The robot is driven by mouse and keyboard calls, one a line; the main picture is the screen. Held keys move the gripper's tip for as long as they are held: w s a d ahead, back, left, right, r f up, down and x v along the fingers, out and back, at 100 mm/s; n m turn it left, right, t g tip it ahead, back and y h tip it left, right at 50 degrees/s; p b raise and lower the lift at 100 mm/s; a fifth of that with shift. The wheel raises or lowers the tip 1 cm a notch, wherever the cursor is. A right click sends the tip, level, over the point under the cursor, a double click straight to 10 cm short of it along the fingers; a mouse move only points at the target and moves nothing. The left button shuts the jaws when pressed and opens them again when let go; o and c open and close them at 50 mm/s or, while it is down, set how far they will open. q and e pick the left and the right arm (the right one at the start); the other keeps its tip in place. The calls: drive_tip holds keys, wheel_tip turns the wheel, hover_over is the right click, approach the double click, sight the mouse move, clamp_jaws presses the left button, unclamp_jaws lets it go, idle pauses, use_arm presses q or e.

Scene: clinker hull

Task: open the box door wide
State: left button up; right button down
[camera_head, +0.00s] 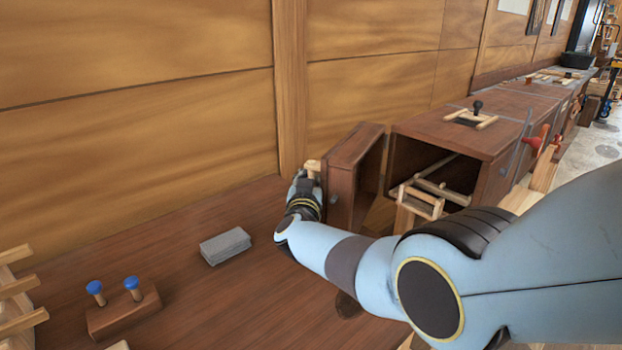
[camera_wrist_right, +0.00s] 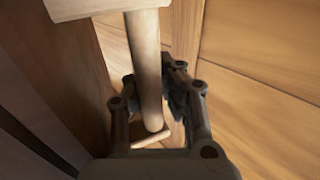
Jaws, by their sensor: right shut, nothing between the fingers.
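The box (camera_head: 455,130) is a dark wooden case at the right in the head view, its front opening facing left. Its door (camera_head: 345,185) is a thick brown wooden panel, swung away from the opening with a clear gap between. A pale wooden handle (camera_head: 313,167) is on the door's left face. My right gripper (camera_head: 305,180) is at this handle, partly hidden by its own wrist. In the right wrist view the pale handle bar (camera_wrist_right: 146,70) runs across the view by the fingers (camera_wrist_right: 152,85). The gripper is shut with nothing gripped. My left gripper is out of view.
A grey block (camera_head: 225,246) and a wooden block with blue-topped pegs (camera_head: 123,312) sit on the bench top (camera_head: 190,250). A pale wooden rack (camera_head: 15,300) is at the left edge. The plank wall (camera_head: 150,140) stands close behind the door. Pale wooden slats show in the box opening.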

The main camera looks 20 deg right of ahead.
drive_tip(key=shift+w+a+r, duration=0.3)
drive_tip(key=shift+a+r, duration=0.05)
drive_tip(key=shift+a, duration=0.1)
idle(0.3)
drive_tip(key=c, duration=1.7)
unclamp_jaws()
drive_tip(key=shift+w+a+f, duration=0.15)
drive_tip(key=shift+w+f, duration=0.1)
drive_tip(key=shift+w, duration=0.05)
drive_tip(key=shift+o, duration=1)
drive_tip(key=shift+s+a, duration=0.1)
drive_tip(key=shift+s, duration=0.2)
